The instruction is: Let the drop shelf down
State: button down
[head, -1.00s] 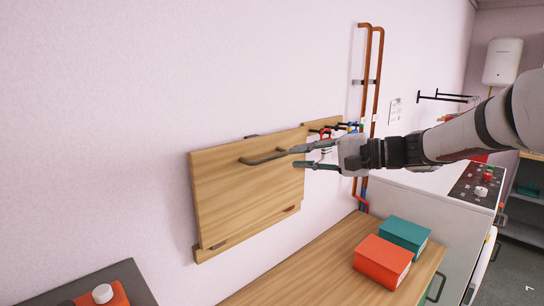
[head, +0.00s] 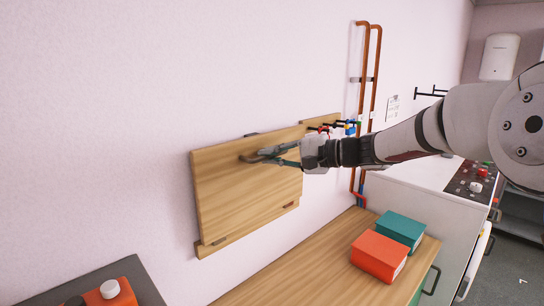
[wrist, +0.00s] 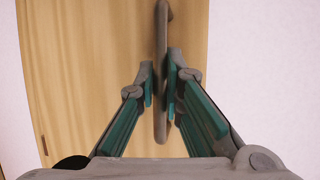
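The drop shelf (head: 245,190) is a light wooden panel folded up against the wall, standing nearly upright. Its dark bar handle (head: 250,159) is on the panel's front near the top. My gripper (head: 265,155) is at this handle. In the wrist view, the handle (wrist: 162,45) runs between the two green-padded fingertips of my gripper (wrist: 160,85), which are drawn in close on both sides of it. The right pad looks against the bar; contact on the left is hard to tell. The fingers partly hide the handle in the head view.
A wooden counter (head: 300,270) lies below, with a red box (head: 379,257) and a teal box (head: 400,231) on it. Copper pipes (head: 359,90) and small coloured valves (head: 350,127) are on the wall to the right. A white appliance (head: 430,205) stands right of the counter.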

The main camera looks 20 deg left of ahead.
jog(key=shift+d, duration=0.15)
jog(key=s+d+f+n+y, duration=0.35)
jog(key=d+f+y, duration=0.35)
jog(key=d+f, duration=0.3)
notch_tip(320, 180, down, 16)
jog(key=s+d+g+y+b, duration=0.1)
jog(key=s+d+b, duration=0.1)
jog(key=b, duration=0.1)
jog(key=shift+d+r+n+g, duration=0.25)
jog(key=shift+d+n+g, duration=0.05)
jog(key=shift+d+n, duration=0.15)
dwell(0.3)
jog(key=c, duration=2)
grip_release()
